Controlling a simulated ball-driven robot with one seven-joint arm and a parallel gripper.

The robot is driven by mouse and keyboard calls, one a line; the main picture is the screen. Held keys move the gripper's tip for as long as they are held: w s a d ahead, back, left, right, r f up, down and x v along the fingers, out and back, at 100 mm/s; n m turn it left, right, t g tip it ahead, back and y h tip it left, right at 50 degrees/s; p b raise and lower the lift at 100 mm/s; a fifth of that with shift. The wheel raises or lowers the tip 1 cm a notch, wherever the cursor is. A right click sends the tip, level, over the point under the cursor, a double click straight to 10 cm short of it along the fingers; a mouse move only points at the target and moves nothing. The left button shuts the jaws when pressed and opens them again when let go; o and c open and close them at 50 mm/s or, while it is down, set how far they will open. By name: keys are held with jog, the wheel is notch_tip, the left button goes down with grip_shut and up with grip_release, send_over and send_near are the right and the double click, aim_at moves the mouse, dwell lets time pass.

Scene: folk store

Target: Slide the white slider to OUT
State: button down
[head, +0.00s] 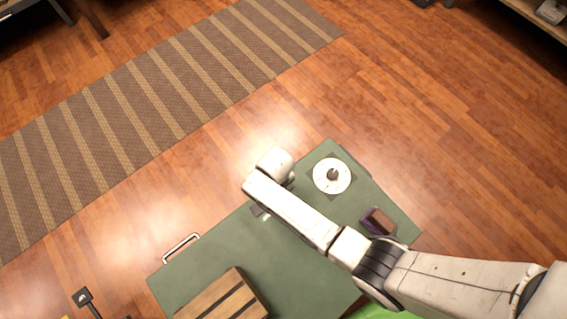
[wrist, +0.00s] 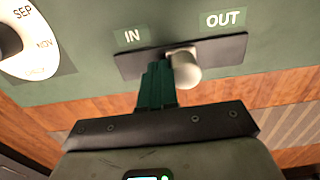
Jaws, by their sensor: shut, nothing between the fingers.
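The white slider (wrist: 185,69) is a round knob on a dark track plate (wrist: 222,53) in the wrist view. It stands near the middle of the plate. The IN label (wrist: 131,37) is above the plate's left part and the OUT label (wrist: 222,19) above its right part. My gripper (wrist: 156,70) is shut and empty, its dark green fingers just left of the knob, on the IN side. They look close against the knob; I cannot tell if they touch. In the head view part of the dark plate (head: 259,212) shows beside my arm; the knob cannot be made out there.
The green tabletop (head: 210,262) also bears a white dial (head: 323,184), a small purple-and-brown box (head: 372,227) and a wooden slatted box (head: 222,297). A metal handle (head: 181,247) is at its left edge. Wooden floor and a striped rug (head: 150,100) lie beyond.

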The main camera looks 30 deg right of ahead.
jog(key=shift+s+a, duration=0.2)
jog(key=shift+a, duration=0.6)
jog(key=shift+s+a, duration=0.15)
jog(key=shift+a, duration=0.65)
jog(key=shift+d, duration=0.1)
jog(key=shift+w+d+p, duration=0.25)
jog(key=shift+d+p, duration=0.1)
jog(key=shift+d, duration=0.6)
notch_tip(320, 180, up, 9)
jog(key=p, duration=0.8)
jog(key=shift+p, duration=0.4)
